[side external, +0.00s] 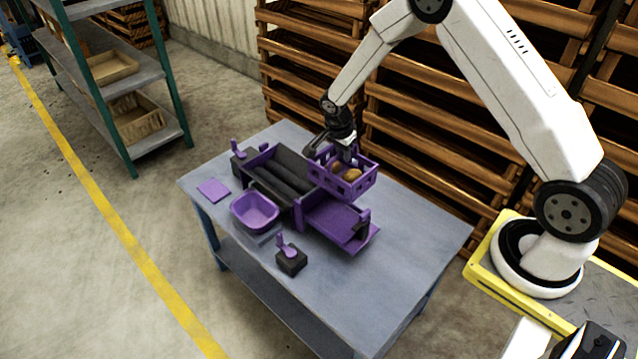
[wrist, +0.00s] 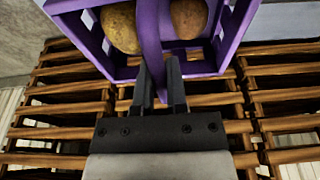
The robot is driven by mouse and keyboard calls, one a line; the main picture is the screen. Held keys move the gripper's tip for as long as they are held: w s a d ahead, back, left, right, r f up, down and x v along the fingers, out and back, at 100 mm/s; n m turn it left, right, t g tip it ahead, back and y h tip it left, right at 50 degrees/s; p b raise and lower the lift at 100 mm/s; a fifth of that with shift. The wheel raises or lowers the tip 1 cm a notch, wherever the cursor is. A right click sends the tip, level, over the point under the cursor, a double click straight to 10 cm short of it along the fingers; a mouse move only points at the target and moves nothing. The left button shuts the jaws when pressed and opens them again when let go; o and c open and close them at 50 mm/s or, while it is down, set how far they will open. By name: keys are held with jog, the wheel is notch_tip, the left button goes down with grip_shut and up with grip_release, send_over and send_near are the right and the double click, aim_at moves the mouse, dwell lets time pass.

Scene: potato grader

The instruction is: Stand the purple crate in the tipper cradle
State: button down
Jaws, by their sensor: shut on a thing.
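The purple crate (side external: 354,184) has slotted walls and holds potatoes (side external: 351,175). My gripper (side external: 347,154) comes down on it from above. The crate hangs over the back edge of a purple tray-like part (side external: 328,219), which looks like the tipper cradle, at the right end of the grader. How large the gap below the crate is, I cannot tell.
The grader's dark rollers (side external: 276,172) lie left of the crate. A purple basin (side external: 254,209), a flat purple plate (side external: 213,190) and a black block with a purple lever (side external: 291,260) are on the blue-grey table (side external: 400,262). The table's right part is clear. Wooden racks (side external: 425,130) stand behind.

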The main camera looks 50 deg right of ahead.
aim_at(337, 186)
jog(key=shift+s+a+f, duration=0.2)
jog(key=shift+a, duration=0.5)
jog(key=shift+s+a+f, duration=0.15)
jog(key=shift+a+f, duration=0.05)
jog(key=shift+a, duration=0.45)
jog(key=shift+a+x, duration=0.25)
jog(key=shift+x, duration=0.75)
jog(key=shift+a+x, duration=0.2)
jog(key=shift+x, duration=0.85)
jog(key=shift+f, duration=0.15)
jog(key=shift+a+x, duration=0.2)
jog(key=shift+x, duration=0.6)
jog(key=shift+a+x, duration=0.15)
jog(key=shift+x, duration=0.65)
jog(key=shift+a+x, duration=0.2)
jog(key=shift+x, duration=0.6)
jog(key=shift+a+x, duration=0.2)
jog(key=shift+x, duration=0.65)
jog(key=shift+a+x, duration=0.2)
jog(key=shift+x, duration=0.65)
jog(key=shift+f, duration=0.1)
jog(key=c, duration=0.6)
grip_release()
jog(key=shift+s, duration=0.1)
